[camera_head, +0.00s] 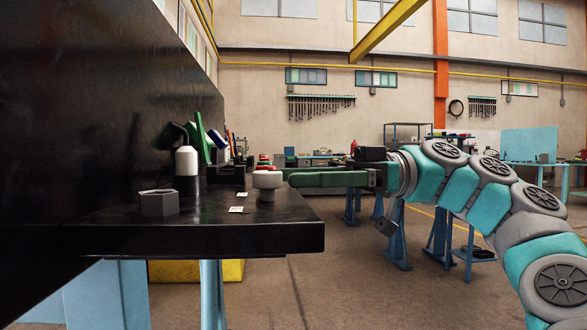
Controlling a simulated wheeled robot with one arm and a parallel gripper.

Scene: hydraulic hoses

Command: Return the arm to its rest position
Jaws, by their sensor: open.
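My arm (466,187), in teal and grey segments, enters from the lower right and reaches left at about bench height. My gripper (298,179) is at its end, with long green fingers pointing left toward the dark bench (270,238). It is seen nearly side-on, and the jaws are open. I see nothing held between them.
A tall dark panel (90,110) rises at the left. Blue stands (396,238) are behind my arm. Open floor (345,285) lies right of the bench.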

